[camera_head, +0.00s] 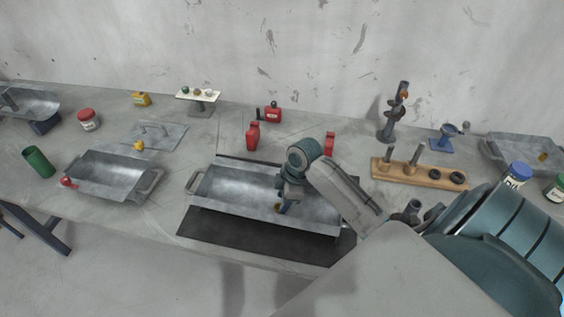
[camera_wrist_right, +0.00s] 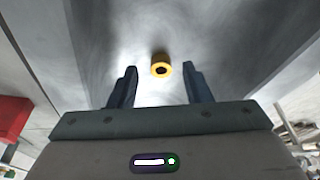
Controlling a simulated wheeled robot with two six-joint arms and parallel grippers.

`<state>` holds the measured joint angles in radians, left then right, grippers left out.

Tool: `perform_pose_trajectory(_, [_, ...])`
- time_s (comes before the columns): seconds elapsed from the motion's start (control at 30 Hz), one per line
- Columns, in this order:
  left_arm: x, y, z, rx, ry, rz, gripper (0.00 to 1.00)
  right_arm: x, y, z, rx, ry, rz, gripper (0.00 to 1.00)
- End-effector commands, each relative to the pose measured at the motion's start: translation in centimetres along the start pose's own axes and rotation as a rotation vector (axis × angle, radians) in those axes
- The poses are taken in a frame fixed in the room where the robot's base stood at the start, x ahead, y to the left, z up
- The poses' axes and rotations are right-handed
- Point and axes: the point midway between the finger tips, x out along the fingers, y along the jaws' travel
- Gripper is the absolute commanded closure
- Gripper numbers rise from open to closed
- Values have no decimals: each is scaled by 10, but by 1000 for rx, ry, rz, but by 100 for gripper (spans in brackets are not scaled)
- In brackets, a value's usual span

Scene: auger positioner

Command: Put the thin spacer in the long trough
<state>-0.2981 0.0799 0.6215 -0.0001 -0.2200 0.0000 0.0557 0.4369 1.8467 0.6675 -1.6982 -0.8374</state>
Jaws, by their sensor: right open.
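A small yellow ring (camera_wrist_right: 161,69), seemingly the thin spacer, shows in the right wrist view against the metal floor of the long trough (camera_wrist_right: 220,30). In the head view a bit of yellow (camera_head: 277,208) shows beside my right fingertips. The long trough (camera_head: 235,185) sits on a black mat in the middle of the bench. My right gripper (camera_head: 283,208) reaches down into it. In the right wrist view the gripper (camera_wrist_right: 160,72) is open, with the ring in the gap between its fingertips and clear space on both sides. My left gripper is not in view.
A shorter metal tray (camera_head: 90,165) stands to the left, with a green cup (camera_head: 38,161) beside it. Red blocks (camera_head: 252,136) stand behind the trough. A wooden peg rack (camera_head: 420,172) is to the right. The black mat (camera_head: 235,235) is bare in front.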

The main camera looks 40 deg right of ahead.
Motion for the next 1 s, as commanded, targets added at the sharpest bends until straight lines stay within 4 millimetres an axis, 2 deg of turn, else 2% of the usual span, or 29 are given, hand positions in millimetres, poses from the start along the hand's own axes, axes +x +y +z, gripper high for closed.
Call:
perform_pose_trajectory(0.03, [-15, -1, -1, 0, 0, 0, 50, -14, 0, -2, 0, -1, 0, 56])
perform_pose_trajectory(0.43, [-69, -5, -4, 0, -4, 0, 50, -65, 0, -2, 0, 0, 0, 56])
perform_pose_trajectory(0.53, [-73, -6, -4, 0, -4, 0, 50, -82, 1, 0, -1, -2, 2, 56])
perform_pose_trajectory(0.7, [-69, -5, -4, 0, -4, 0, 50, -97, 1, 0, -1, 1, 2, 56])
perform_pose_trajectory(1.0, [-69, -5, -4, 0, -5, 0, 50, -103, 0, 0, 0, 1, 0, 56])
